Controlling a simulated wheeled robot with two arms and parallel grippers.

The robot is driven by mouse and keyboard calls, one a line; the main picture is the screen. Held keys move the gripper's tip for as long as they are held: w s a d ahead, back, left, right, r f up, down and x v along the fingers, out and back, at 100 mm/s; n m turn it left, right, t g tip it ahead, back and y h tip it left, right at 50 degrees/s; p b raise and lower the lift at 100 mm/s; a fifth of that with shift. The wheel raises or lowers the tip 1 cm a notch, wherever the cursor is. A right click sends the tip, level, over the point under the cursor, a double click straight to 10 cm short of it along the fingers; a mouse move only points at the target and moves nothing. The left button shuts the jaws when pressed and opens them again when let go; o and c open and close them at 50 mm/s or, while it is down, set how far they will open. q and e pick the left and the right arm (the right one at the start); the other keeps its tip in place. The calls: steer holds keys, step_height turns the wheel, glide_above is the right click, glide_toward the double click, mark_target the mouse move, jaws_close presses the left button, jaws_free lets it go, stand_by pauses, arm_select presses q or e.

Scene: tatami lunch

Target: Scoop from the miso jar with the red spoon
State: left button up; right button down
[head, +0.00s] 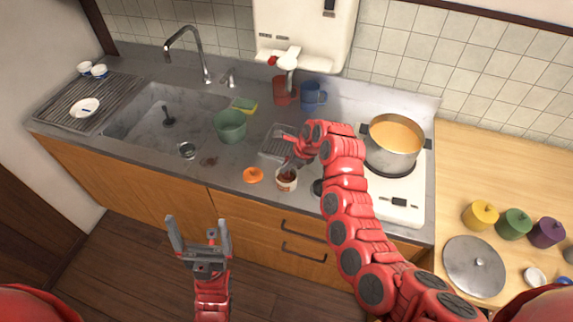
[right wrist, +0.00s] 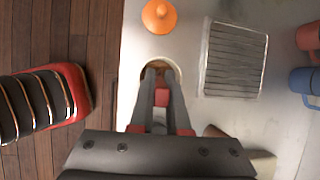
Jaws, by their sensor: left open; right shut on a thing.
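The miso jar (head: 285,187) is a small white open jar near the counter's front edge, with dark reddish-brown contents. In the right wrist view its pale rim (right wrist: 176,66) shows behind my fingers. My right gripper (head: 292,163) is over the jar, pointing down, shut on the red spoon (right wrist: 161,97). Only a little of the spoon's red shows between the fingers; its bowl end is hidden, so I cannot tell how deep it sits in the jar. My left gripper (head: 197,222) is open and empty, in front of the counter and away from the jar.
An orange lid (head: 253,175) lies left of the jar. A ridged grey tray (head: 270,143) lies behind it. A pot (head: 390,158) of yellowish-brown liquid stands on the stove to the right. A green tub (head: 230,126), red mug (head: 281,92) and blue mug (head: 314,98) stand farther back.

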steer(key=shift+r+p, duration=1.8)
steer(key=shift+r, duration=2.5)
